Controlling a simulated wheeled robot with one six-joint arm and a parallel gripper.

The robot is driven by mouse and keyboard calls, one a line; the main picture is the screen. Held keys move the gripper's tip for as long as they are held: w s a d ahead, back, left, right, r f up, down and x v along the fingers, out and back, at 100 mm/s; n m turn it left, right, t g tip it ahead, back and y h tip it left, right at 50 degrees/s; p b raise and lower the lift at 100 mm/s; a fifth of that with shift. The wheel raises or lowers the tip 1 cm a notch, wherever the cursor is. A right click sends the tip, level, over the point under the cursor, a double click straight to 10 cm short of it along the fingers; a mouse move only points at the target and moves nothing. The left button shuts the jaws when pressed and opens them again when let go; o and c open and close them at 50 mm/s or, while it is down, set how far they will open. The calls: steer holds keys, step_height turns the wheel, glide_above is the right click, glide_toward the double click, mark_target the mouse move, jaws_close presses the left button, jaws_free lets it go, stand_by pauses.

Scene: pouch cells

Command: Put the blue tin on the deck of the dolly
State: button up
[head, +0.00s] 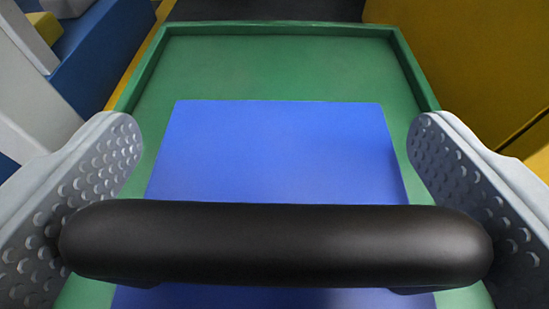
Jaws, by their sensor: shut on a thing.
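The blue tin (280,150) is seen from above, with a flat blue top and a thick black handle (275,243) across it. My gripper (275,150) has its two grey dimpled fingers at the left and right ends of the handle, shut on it lengthwise. Below and around the tin is a green deck (285,60) with a raised rim, which looks like the dolly's. The tin's top lies within the deck's outline in this view. The handle hides part of the top. The tin's underside is hidden, so I cannot tell whether it touches the deck.
A yellow surface (470,60) stands close along the right of the deck. Blue and white blocky shapes (105,50) stand at the upper left, with a yellow strip beside the deck. Beyond the far rim is dark floor (265,10). Bare deck shows beyond the tin.

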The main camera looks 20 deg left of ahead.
steer(key=o, duration=1.8)
steer(key=v, duration=1.2)
steer(key=shift+r, duration=0.15)
